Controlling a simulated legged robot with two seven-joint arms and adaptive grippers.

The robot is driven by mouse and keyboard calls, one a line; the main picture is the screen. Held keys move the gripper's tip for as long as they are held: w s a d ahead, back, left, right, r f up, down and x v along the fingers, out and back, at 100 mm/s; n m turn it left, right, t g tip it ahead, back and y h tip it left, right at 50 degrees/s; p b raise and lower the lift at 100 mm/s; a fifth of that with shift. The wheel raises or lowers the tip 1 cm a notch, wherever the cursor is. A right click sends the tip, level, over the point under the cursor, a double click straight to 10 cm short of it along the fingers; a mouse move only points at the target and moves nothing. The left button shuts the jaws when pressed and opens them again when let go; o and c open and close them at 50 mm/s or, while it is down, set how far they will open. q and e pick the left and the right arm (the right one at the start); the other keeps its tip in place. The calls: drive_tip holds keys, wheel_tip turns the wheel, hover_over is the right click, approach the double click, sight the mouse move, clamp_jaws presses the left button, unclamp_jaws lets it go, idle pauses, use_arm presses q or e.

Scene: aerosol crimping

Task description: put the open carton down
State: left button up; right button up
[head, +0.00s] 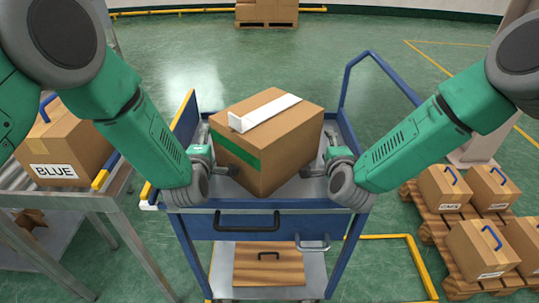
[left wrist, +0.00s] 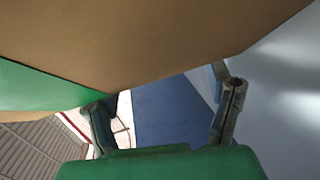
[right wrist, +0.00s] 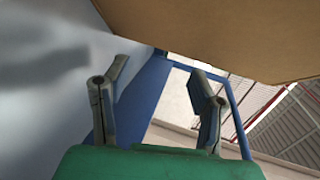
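A brown carton (head: 268,140) with a green band and a raised white strip on top is over the top tray of a blue cart (head: 290,206). It sits turned at an angle between my two grippers. My left gripper (head: 228,168) is at its left side and my right gripper (head: 312,172) is at its right side. The carton fills the upper part of the left wrist view (left wrist: 150,40) and the right wrist view (right wrist: 220,30). Both grippers' fingers are spread with nothing between them. I cannot tell whether the carton's underside touches the tray.
A carton labelled BLUE (head: 68,150) stands on a side table (head: 85,195) at the left. Several cartons with blue handles lie on a wooden pallet (head: 440,232) at the right. A wooden-looking box (head: 268,264) is on the cart's lower shelf.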

use_arm(q)
drive_tip(key=shift+f, duration=0.1)
use_arm(e)
drive_tip(key=shift+d, duration=0.2)
use_arm(q)
drive_tip(key=shift+d, duration=0.1)
use_arm(e)
drive_tip(key=o, duration=0.5)
drive_tip(key=shift+w+d, duration=0.1)
drive_tip(key=shift+d, duration=0.1)
drive_tip(key=shift+a, duration=0.1)
use_arm(q)
drive_tip(key=shift+s+a, duration=0.2)
drive_tip(key=shift+s, duration=0.05)
drive_tip(key=v, duration=1.1)
drive_tip(key=shift+d, duration=0.15)
drive_tip(key=shift+s, duration=0.15)
use_arm(e)
drive_tip(key=shift+s+r, duration=0.1)
drive_tip(key=shift+s, duration=0.4)
drive_tip(key=v, duration=1)
drive_tip(key=shift+s, duration=0.4)
